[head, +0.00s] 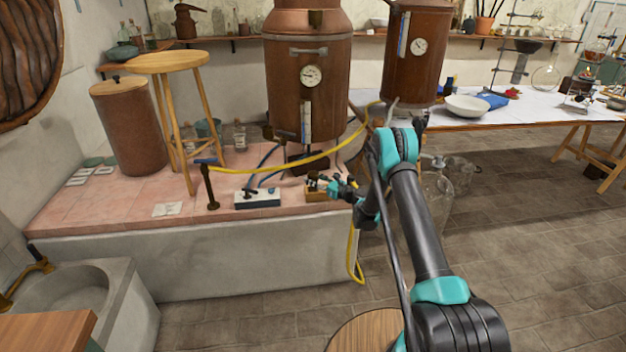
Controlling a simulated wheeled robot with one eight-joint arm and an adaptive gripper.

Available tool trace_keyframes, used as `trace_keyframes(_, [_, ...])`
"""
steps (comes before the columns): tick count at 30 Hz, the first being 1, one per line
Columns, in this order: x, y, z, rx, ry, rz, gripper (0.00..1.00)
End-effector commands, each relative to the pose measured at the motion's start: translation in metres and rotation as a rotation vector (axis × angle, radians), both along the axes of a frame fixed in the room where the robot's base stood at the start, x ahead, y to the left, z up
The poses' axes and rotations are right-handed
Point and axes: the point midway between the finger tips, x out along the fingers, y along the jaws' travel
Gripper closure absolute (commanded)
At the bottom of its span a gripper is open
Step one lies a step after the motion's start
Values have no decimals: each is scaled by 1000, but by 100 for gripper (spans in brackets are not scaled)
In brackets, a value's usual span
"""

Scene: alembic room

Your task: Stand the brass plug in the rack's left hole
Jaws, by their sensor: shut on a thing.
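My gripper (329,184) is small and far off in the head view, at the front right of the pink tiled bench. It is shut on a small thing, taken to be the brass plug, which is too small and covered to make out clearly. A small orange-brown wooden block (317,195), which looks like the rack, sits on the bench right at the gripper, with dark shapes over its top. Its holes cannot be made out. I cannot tell whether the plug is above the rack or in it.
A wooden stool (168,63) stands farther left.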

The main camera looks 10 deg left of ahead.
Motion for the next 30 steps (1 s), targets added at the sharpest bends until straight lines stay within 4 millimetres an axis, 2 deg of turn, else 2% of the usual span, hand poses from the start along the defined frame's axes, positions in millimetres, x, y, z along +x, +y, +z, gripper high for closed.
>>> trace_keyframes(30, [0,0,-11,0,0,0,93])
